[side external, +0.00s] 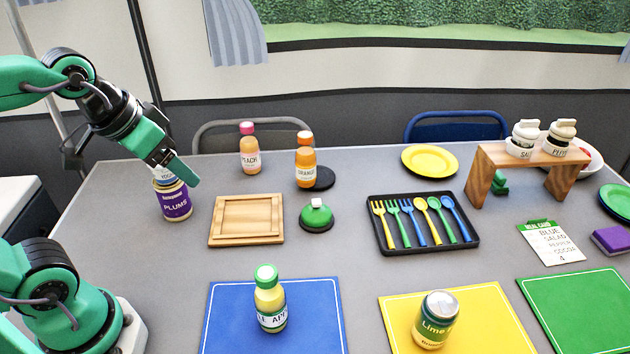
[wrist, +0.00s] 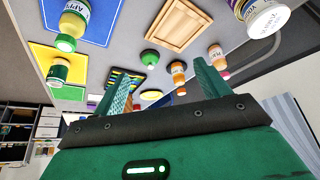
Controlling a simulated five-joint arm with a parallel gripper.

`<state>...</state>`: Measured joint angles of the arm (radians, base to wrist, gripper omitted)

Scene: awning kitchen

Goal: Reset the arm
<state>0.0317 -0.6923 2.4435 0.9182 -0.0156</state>
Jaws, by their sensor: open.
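My gripper (side external: 180,172) is at the left of the side view, pointing down and to the right, above and partly in front of a purple-labelled plums can (side external: 175,205). The plums can is apart from the fingers at the wrist view's upper right.
A wooden board (side external: 246,220), a green-lidded bottle (side external: 270,300) on a blue mat (side external: 225,320), and a lime can (side external: 436,320) on a yellow mat (side external: 495,325) stand nearby. A black cutlery tray (side external: 385,248) and wooden shelf (side external: 480,180) are farther right. Bare table lies between board and mats.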

